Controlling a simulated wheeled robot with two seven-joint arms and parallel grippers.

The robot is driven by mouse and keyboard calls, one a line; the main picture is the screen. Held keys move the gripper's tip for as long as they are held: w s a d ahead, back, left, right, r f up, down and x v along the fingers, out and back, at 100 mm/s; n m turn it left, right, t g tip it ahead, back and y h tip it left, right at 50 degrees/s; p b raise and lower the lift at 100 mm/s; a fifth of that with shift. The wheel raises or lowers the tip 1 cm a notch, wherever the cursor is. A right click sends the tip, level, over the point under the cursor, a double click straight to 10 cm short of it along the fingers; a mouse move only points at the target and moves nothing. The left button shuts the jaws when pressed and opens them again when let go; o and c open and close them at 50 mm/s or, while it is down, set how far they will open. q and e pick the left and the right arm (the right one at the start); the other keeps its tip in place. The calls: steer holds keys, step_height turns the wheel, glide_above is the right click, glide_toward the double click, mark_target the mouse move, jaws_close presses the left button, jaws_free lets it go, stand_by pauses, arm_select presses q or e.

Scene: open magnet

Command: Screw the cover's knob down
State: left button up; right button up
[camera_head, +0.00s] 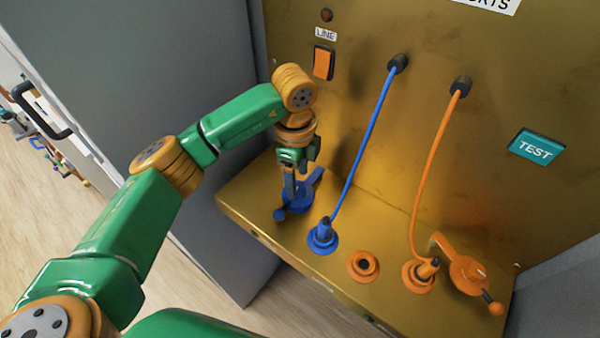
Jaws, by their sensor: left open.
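My left gripper (291,190) points down at the blue cover (300,200) on the left part of the brass shelf. Its jaws are open, with the fingers at the cover's knob; they hide part of it, and I cannot tell whether they touch it. A blue arm sticks up to the right of the fingers, and a small blue ball end (280,215) shows at lower left. An orange cover (468,273) with a ball-ended arm (496,308) sits at the shelf's right end. My right gripper is not in view.
A blue cable (362,150) ends in a blue socket (322,238). An orange cable (432,170) ends in an orange socket (417,277). An empty orange socket (363,266) lies between them. The brass panel behind carries an orange switch (323,63) and a TEST plate (537,146).

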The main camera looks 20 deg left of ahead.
arm_select(q)
steer(key=shift+s+a+f, duration=0.2)
steer(key=shift+s+f, duration=0.3)
steer(key=shift+f, duration=0.2)
steer(key=shift+w+f, duration=0.15)
steer(key=shift+w+d+f, duration=0.1)
steer(key=shift+w+d, duration=0.05)
steer(key=shift+w, duration=0.2)
steer(key=shift+c, duration=0.7)
steer(key=shift+d, duration=0.1)
steer(key=c, duration=0.4)
jaws_close()
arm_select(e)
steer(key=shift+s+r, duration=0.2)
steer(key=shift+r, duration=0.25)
arm_select(q)
steer(key=shift+m, duration=0.3)
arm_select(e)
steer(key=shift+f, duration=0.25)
